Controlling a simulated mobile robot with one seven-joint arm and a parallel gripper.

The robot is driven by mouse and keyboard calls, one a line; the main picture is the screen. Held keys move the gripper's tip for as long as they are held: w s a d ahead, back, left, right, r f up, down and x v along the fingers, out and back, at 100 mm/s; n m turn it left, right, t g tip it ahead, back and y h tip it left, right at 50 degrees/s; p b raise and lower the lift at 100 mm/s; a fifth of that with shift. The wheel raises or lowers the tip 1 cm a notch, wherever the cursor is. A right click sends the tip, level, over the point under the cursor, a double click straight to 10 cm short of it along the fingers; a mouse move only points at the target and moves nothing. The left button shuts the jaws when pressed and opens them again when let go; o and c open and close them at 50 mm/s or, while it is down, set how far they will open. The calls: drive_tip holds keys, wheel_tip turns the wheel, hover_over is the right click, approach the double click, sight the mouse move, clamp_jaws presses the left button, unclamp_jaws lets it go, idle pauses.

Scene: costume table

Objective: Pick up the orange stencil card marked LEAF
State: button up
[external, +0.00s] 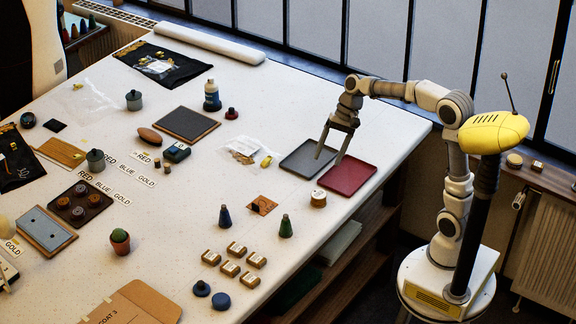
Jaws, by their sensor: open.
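A small orange card (262,205) with a dark shape on it lies flat on the white table, right of the middle. It looks like the stencil card, but any marking on it is too small to read. My gripper (329,158) points down over the grey tray (297,163) and the red tray (348,188) near the table's right edge. Its two fingers are apart with nothing between them. It is up and to the right of the orange card, clear of it.
Several gold-brown blocks (237,248) sit below. A clear bag (243,150) lies above.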

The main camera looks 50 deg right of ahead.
drive_tip(key=w+f+m+y+b, duration=0.2)
drive_tip(key=w+f+m+y, duration=0.4)
drive_tip(key=w, duration=0.5)
drive_tip(key=m+y+b, duration=0.2)
drive_tip(key=m, duration=0.1)
approach(255, 205)
drive_tip(key=shift+g, duration=0.4)
drive_tip(key=b+x, duration=0.1)
drive_tip(key=x, duration=0.3)
drive_tip(key=shift+w+a, duration=0.2)
drive_tip(key=shift+a, duration=0.2)
drive_tip(key=x, duration=0.2)
drive_tip(key=b+x, duration=0.1)
drive_tip(key=x, duration=0.2)
drive_tip(key=shift+w+f, duration=0.15)
drive_tip(key=shift+f, duration=0.3)
drive_tip(key=shift+r, duration=0.1)
clamp_jaws()
